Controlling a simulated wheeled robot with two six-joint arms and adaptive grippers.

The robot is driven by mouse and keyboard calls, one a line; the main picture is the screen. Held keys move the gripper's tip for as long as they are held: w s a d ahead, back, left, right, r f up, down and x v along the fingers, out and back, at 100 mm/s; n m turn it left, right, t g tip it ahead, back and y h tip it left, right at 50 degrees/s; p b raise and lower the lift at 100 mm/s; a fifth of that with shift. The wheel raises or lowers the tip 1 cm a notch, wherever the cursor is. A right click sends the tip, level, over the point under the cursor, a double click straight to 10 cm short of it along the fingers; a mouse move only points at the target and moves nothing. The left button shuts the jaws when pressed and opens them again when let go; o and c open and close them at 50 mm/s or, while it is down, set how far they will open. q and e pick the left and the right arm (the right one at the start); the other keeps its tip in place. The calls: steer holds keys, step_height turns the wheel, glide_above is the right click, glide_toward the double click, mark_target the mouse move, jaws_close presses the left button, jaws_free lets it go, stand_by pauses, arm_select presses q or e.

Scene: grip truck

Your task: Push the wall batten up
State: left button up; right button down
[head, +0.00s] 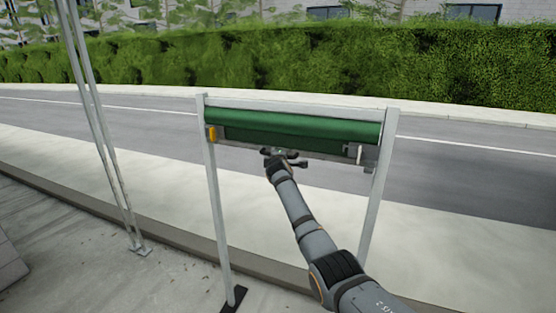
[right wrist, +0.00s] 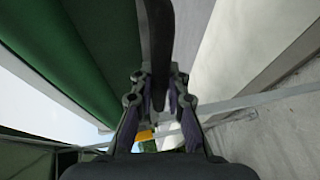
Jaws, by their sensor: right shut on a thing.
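The wall batten (head: 325,157) is a thin grey bar along the lower edge of a short green sheet that hangs from a green roll (head: 290,124) near the top of a pale metal frame. My right gripper (head: 280,153) is at the middle of the batten, in front of it. In the right wrist view my right gripper (right wrist: 160,78) is shut on a dark strip (right wrist: 158,35) running between its fingers, which appears to be part of the batten. Green sheet (right wrist: 105,35) shows beside it. My left gripper is in neither view.
The frame's upright posts (head: 222,220) stand on either side of my right arm. An orange piece (head: 212,134) and a pale lever (head: 359,154) sit near the batten's ends. Slanted metal poles (head: 100,130) stand at the left. A road and hedge (head: 290,65) lie behind.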

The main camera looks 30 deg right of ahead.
steer(key=shift+r, duration=0.5)
steer(key=c, duration=1.5)
jaws_free()
steer(key=shift+o, duration=0.8)
steer(key=shift+f, duration=0.2)
steer(key=shift+s+a, duration=0.2)
steer(key=shift+s, duration=0.15)
steer(key=v, duration=1.1)
steer(key=shift+s, duration=0.2)
